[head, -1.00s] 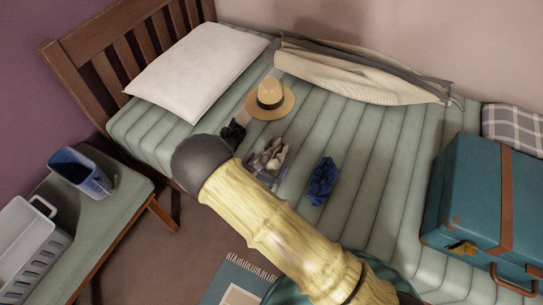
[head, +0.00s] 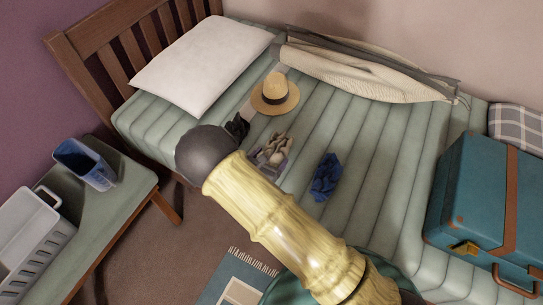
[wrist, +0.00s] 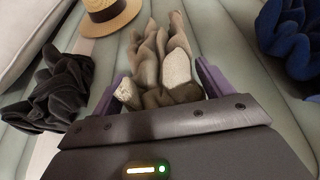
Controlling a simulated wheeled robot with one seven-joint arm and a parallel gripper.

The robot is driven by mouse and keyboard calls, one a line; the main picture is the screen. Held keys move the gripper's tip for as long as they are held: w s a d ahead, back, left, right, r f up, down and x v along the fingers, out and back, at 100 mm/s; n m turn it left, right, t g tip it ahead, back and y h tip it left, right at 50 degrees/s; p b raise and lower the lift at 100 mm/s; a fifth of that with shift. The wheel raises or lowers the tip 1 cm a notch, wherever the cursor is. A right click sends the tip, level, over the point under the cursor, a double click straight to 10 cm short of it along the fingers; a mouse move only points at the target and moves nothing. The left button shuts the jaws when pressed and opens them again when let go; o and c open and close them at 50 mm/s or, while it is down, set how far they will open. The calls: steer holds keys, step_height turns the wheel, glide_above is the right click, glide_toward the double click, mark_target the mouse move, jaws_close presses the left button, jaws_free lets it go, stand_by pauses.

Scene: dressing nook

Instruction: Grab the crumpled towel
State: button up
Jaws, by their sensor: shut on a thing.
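A beige-brown crumpled cloth (head: 276,147), which looks like the towel, is on the striped green mattress. In the wrist view the cloth (wrist: 165,58) stands up in soft folds between the two purple fingers of my gripper (wrist: 162,88). The jaws are shut on it. Its lower part is hidden by the gripper body. In the head view my own arm covers most of the gripper. I cannot tell whether the cloth is lifted off the mattress.
A black crumpled cloth (wrist: 52,92) lies left of the gripper and a blue one (head: 326,177) to the right. A straw hat (head: 275,95) lies beyond. A pillow (head: 203,65), a draped blanket (head: 365,70) and a teal suitcase (head: 485,200) are also on the bed. Bare mattress shows between.

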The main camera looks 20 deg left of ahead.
step_height(320, 180, up, 9)
steer(key=shift+r+p, duration=0.15)
steer(key=shift+p, duration=0.45)
